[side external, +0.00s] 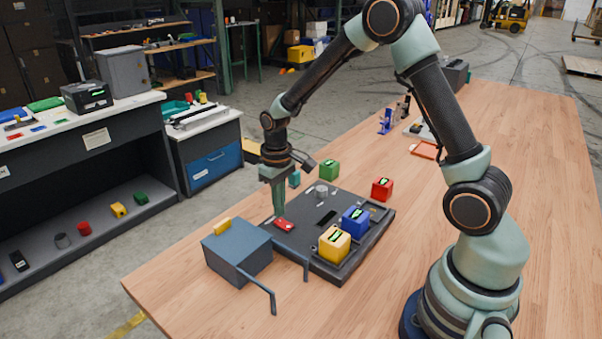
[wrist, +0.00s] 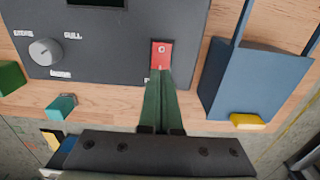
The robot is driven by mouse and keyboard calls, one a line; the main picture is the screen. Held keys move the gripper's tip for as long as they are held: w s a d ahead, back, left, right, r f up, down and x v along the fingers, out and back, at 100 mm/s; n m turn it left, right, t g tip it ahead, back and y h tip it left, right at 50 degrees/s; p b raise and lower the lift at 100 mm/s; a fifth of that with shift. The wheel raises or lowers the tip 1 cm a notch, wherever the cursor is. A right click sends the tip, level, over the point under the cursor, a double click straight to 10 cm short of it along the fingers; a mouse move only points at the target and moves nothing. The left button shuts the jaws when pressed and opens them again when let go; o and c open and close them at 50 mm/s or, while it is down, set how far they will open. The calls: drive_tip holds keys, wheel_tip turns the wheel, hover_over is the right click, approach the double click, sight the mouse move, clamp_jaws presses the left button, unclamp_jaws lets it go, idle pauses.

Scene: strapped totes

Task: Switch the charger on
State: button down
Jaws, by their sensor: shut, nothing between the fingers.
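The charger is a dark grey panel box (side external: 301,239) on the wooden table, also seen in the wrist view (wrist: 115,65). On it are a red switch plate (side external: 284,225) with a small round mark, which shows in the wrist view (wrist: 161,54), a round grey knob (wrist: 45,52) with lettering around it, and a black window (side external: 326,217). A yellow block (side external: 334,245) and a blue block (side external: 355,221) sit on its near part. My gripper (side external: 279,214) points down, shut and empty, its tips (wrist: 160,74) at the red plate's edge. I cannot tell whether they touch it.
A blue-grey tote (side external: 237,251) with dark straps and a yellow clasp (wrist: 247,121) stands close beside the charger. A green block (side external: 329,169), a red block (side external: 382,188) and a teal piece (wrist: 61,106) lie around it. The table's right side is largely clear.

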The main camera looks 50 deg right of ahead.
drive_tip(key=shift+f, duration=0.9)
idle(0.6)
drive_tip(key=shift+r, duration=3.55)
wheel_tip(320, 180, up, 9)
drive_tip(key=t, duration=0.2)
hover_over(280, 220)
drive_tip(key=s+a, duration=0.2)
drive_tip(key=s, duration=0.2)
drive_tip(key=s+a+r+t, duration=0.1)
drive_tip(key=s+r+t, duration=0.2)
drive_tip(key=s, duration=0.6)
wheel_tip(280, 220, up, 2)
drive_tip(key=shift+s+a+t, duration=0.3)
drive_tip(key=shift+s, duration=0.1)
